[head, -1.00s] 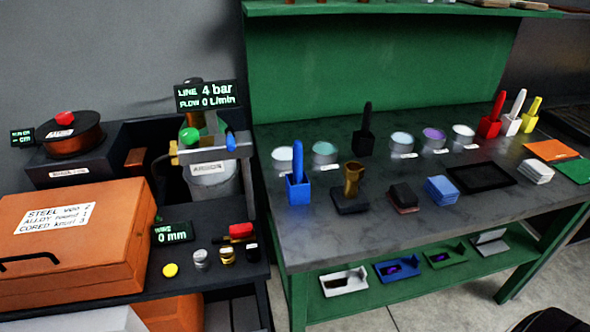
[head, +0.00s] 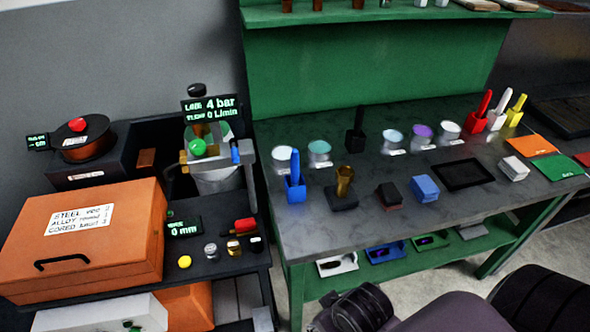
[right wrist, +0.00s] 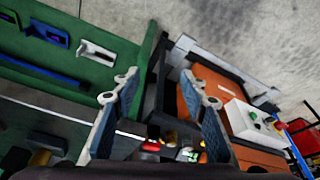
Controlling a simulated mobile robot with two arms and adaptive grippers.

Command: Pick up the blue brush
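The blue brush (head: 295,162) stands upright in a small blue holder (head: 295,190) near the front left of the bench top in the head view. Only its handle shows; its lower end is hidden in the holder. My right gripper (right wrist: 158,85) shows in the right wrist view with its two fingers well apart and nothing between them. The brush cannot be made out in that view. My left gripper is in neither view.
The grey bench top (head: 300,240) is clear in front of the blue holder. A brown-gold holder (head: 343,186) and a black holder (head: 355,140) stand to its right. A dark side table with an orange case (head: 85,240) stands left. A green shelf (head: 420,253) runs below.

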